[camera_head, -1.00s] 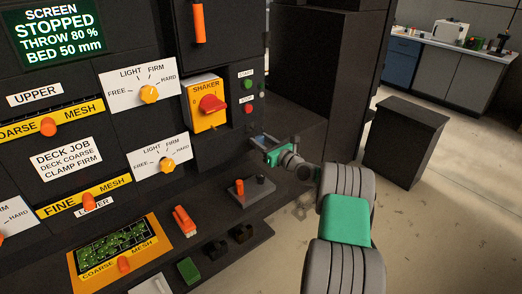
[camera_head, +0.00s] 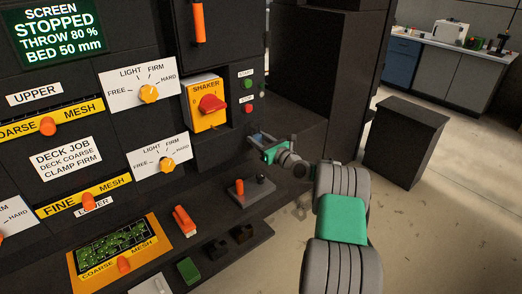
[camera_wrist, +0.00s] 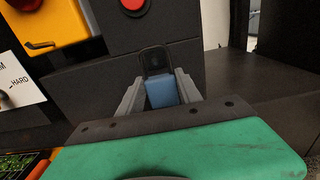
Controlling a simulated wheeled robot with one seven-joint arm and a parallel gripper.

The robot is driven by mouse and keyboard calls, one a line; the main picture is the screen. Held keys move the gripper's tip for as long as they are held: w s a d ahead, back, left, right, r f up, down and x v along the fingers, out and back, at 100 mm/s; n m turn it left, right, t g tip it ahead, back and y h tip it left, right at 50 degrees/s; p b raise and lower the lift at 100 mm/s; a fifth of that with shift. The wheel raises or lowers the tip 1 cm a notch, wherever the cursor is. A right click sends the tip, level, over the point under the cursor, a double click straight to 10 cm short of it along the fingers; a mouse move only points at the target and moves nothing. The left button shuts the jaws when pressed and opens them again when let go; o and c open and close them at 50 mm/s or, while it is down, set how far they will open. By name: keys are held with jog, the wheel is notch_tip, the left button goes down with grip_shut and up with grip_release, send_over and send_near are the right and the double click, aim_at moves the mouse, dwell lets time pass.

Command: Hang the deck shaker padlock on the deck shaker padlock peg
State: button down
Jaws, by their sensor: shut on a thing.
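The deck shaker padlock (camera_wrist: 161,91) has a blue body and a dark shackle that stands up above it. My gripper (camera_wrist: 160,92) is shut on the blue body, one grey finger on each side. In the head view my gripper (camera_head: 256,142) is in front of the black machine, below and right of the red SHAKER switch (camera_head: 211,103). The padlock is small and partly covered by the fingers there. The shackle is seen against a dark panel in the wrist view. I cannot make out the padlock peg in either view.
The yellow SHAKER box (camera_head: 207,118) sticks out left of my gripper, with green and red buttons (camera_head: 248,108) beside it. A dark shelf (camera_head: 215,225) below carries an orange lever (camera_head: 240,187) and several small blocks. Open floor lies to the right.

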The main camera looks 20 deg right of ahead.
jog(key=shift+w, duration=0.1)
dwell(0.4)
jog(key=shift+w+a+f, duration=0.1)
jog(key=shift+w+f, duration=0.15)
jog(key=shift+w, duration=0.05)
jog(key=shift+w, duration=0.1)
jog(key=shift+w+f+b, duration=0.15)
jog(key=shift+f+b, duration=0.2)
jog(key=shift+b, duration=0.1)
dwell(0.8)
jog(key=c, duration=0.7)
grip_release()
